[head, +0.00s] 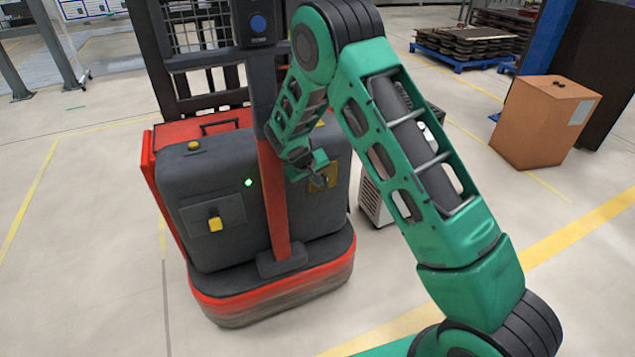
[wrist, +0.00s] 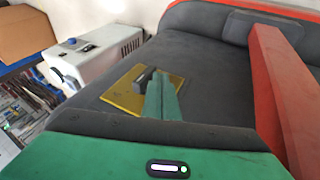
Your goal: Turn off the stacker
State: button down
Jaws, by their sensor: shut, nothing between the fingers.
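The stacker (head: 215,220) is a dark grey and red machine, left of centre in the head view. A small green light (head: 248,183) glows on its body. A yellow plate (wrist: 122,101) with a dark switch handle (wrist: 144,76) sits on the body in the wrist view; the plate (head: 332,172) is partly hidden by my gripper in the head view. My gripper (head: 320,181) is shut and empty, in front of the plate. In the wrist view its green fingers (wrist: 160,88) overlap the handle's right side; I cannot tell whether they touch it.
A red post (head: 273,200) stands left of my gripper. A yellow knob (head: 215,223) is on the stacker's left side. A white and grey box-shaped unit (wrist: 95,60) stands close behind the plate. A cardboard box (head: 545,120) stands at the right. The floor at the left is clear.

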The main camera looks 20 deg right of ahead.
jog(key=shift+a+r, duration=0.1)
jog(key=shift+a, duration=0.05)
jog(key=shift+r, duration=0.7)
